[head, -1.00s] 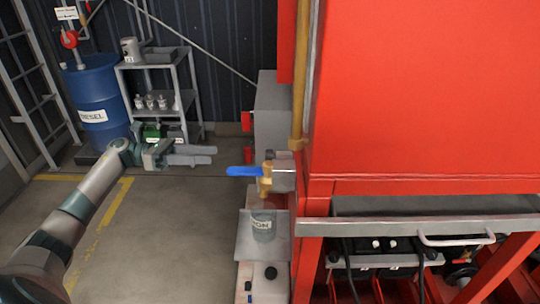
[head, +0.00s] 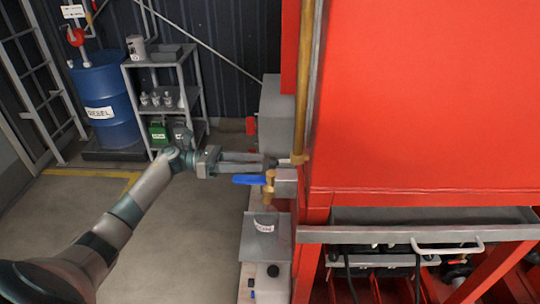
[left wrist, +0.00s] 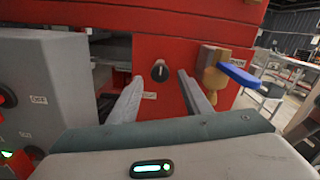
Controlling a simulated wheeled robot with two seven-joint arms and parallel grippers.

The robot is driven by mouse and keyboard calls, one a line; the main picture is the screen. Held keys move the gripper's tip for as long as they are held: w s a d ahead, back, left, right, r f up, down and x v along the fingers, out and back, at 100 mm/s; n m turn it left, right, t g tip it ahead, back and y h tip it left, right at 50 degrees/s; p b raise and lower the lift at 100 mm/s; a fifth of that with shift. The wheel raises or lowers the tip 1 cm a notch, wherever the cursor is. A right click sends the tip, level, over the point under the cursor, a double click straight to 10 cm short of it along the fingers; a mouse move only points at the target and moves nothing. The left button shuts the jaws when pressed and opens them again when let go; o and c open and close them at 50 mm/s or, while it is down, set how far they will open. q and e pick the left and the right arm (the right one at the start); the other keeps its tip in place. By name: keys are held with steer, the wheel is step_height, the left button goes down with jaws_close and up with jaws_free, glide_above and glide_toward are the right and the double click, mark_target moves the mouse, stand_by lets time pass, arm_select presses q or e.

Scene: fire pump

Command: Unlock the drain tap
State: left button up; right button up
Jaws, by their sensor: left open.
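The drain tap (head: 268,186) is brass with a blue lever (head: 247,180) that points left, at the side of the red cabinet. In the left wrist view the tap's brass body (left wrist: 213,75) and blue lever (left wrist: 237,74) are at the upper right, outside the fingers. I see no contact with the knob. My right gripper is out of view.
The red cabinet (head: 420,100) fills the right side. A grey box (head: 278,112) stands behind my left gripper. A blue drum (head: 105,105) and a shelf rack (head: 165,95) stand back left; the floor between is clear.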

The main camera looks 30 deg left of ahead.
mark_target(270, 162)
arm_select(q)
steer(key=p+x, duration=0.2)
steer(key=x, duration=0.3)
steer(key=shift+d, duration=0.1)
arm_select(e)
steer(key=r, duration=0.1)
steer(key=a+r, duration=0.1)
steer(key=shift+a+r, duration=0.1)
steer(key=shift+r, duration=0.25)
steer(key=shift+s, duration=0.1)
arm_select(q)
steer(key=c, duration=1)
steer(key=shift+c, duration=0.2)
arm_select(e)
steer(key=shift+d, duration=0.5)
